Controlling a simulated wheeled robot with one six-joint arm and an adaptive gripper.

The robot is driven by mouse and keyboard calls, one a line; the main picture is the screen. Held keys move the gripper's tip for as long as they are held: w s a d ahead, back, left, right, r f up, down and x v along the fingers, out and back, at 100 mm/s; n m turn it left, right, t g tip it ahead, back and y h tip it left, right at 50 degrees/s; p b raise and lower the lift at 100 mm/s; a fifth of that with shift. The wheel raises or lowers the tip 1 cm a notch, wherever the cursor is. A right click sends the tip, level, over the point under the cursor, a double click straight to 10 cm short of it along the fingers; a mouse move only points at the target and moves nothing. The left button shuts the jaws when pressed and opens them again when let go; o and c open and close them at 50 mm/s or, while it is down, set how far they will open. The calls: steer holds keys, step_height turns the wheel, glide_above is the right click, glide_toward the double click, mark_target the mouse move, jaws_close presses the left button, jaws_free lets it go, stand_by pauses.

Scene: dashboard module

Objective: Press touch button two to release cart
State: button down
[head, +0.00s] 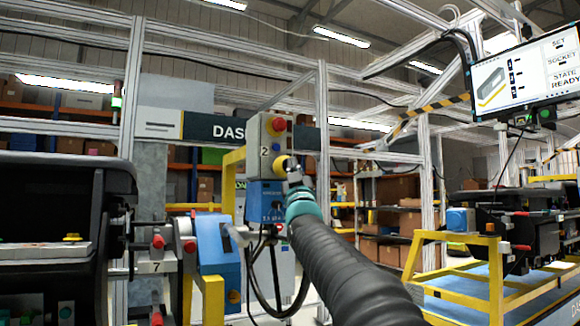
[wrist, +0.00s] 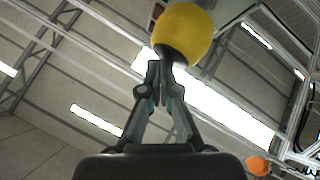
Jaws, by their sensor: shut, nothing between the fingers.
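A grey control box (head: 256,138) marked "2" stands on a post in the middle of the head view. It has a red button (head: 279,124) at the top and a yellow domed touch button (head: 281,164) low on its right side. My gripper (head: 292,168) is shut and empty, right beside the yellow button. In the wrist view the yellow dome (wrist: 184,30) sits just past my closed fingertips (wrist: 163,66). The tips overlap its dark base; I cannot tell whether they touch. My gripper partly hides the button in the head view.
A blue box (head: 264,203) is below the control box, with cables hanging under it. A black dashboard module (head: 60,205) is at the left. A yellow-framed cart (head: 495,270) is at the right. A screen (head: 525,72) at upper right reads "STATE READY".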

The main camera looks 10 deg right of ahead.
steer(key=shift+w, duration=0.2)
steer(key=shift+s, duration=0.1)
stand_by(0.4)
steer(key=shift+s+d+b, duration=0.25)
steer(key=shift+s+b, duration=0.5)
steer(key=s+b, duration=0.1)
steer(key=s+d+b, duration=0.1)
steer(key=s, duration=0.1)
steer(key=s+b, duration=0.1)
steer(key=shift+s+d+b, duration=0.3)
steer(key=shift+s, duration=0.1)
